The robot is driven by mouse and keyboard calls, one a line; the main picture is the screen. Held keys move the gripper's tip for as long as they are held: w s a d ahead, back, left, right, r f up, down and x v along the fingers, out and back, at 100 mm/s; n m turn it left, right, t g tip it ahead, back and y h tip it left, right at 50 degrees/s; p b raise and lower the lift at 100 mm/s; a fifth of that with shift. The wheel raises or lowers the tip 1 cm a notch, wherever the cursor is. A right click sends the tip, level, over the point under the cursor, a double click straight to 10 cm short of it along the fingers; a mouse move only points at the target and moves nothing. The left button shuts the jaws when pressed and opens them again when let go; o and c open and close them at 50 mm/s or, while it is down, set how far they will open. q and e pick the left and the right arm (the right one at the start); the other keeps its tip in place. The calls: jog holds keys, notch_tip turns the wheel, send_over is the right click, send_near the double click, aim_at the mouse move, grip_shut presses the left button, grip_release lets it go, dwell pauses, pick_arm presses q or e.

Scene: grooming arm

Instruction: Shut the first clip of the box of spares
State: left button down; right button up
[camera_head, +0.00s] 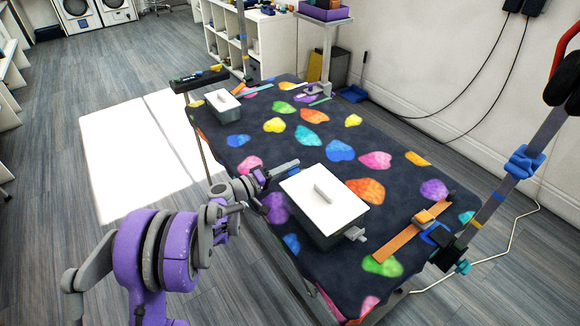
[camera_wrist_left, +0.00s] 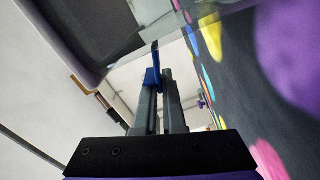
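The box of spares (camera_head: 313,225) is a dark grey box with a white lid and a grey bar handle, on the patterned table. A small grey clip (camera_head: 356,234) sticks out from its right side. My left gripper (camera_head: 294,164) is at the box's far left edge, close to the lid; I cannot tell whether it touches. In the left wrist view, its two dark fingers (camera_wrist_left: 158,95) are near each other, with something blue (camera_wrist_left: 152,77) showing between or behind them. I cannot tell if they hold it. A clip on that side is not clearly visible. My right gripper is not in view.
The table (camera_head: 235,155) has a dark cloth with bright prints. A smaller white-lidded box (camera_head: 221,106) stands at the far left. An orange strip (camera_head: 397,246) lies right of the box, by an upright post (camera_head: 490,205). The table's middle is clear.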

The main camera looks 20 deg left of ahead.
pick_arm(q)
jog(key=shift+r+m, duration=0.15)
jog(key=shift+m, duration=0.15)
jog(key=m, duration=0.1)
jog(key=r+m+p, duration=0.1)
jog(key=shift+s+d+m, duration=0.15)
jog(key=shift+d+m, duration=0.1)
jog(key=shift+m, duration=0.05)
jog(key=m, duration=0.1)
jog(key=m+p, duration=0.1)
jog(key=d+r+m, duration=0.1)
jog(key=shift+s+m+p, duration=0.25)
jog(key=shift+m+p, duration=0.05)
jog(key=shift+p, duration=0.05)
jog(key=m, duration=0.2)
jog(key=d+m, duration=0.1)
jog(key=shift+s+r+m+p, duration=0.3)
jog(key=shift+s+r+p, duration=0.05)
jog(key=shift+p, duration=0.05)
jog(key=shift+s+d+m+p, duration=0.2)
jog(key=shift+d+m, duration=0.1)
jog(key=shift+m, duration=0.6)
jog(key=shift+s+d+m+p, duration=0.15)
jog(key=shift+d+m, duration=0.15)
jog(key=shift+m, duration=0.6)
jog(key=c, duration=1)
grip_release()
